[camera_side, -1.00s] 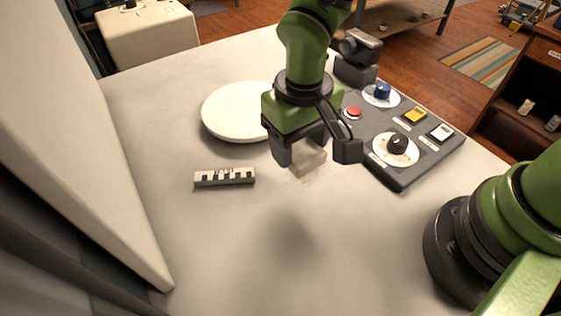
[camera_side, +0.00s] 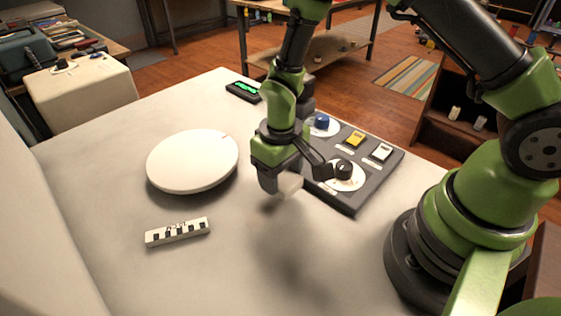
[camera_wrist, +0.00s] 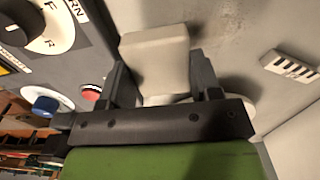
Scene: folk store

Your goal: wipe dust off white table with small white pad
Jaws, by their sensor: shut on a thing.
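The small white pad (camera_side: 290,185) is held between the fingers of my gripper (camera_side: 292,180), over the white table (camera_side: 230,265) beside the control panel. In the wrist view, the pad (camera_wrist: 157,58) is a pale block spanning the space between the two dark fingers. My gripper is shut on it. I cannot tell whether the pad touches the table. A faint speckled patch of dust (camera_wrist: 222,12) lies on the table near the wrist view's top edge. In the side view I cannot make out the dust.
A dark control panel (camera_side: 345,205) with a knob and coloured buttons stands right of the pad. A round white disc (camera_side: 192,161) lies to the left. A small black-and-white keyed strip (camera_side: 178,232) lies front left. The front middle of the table is clear.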

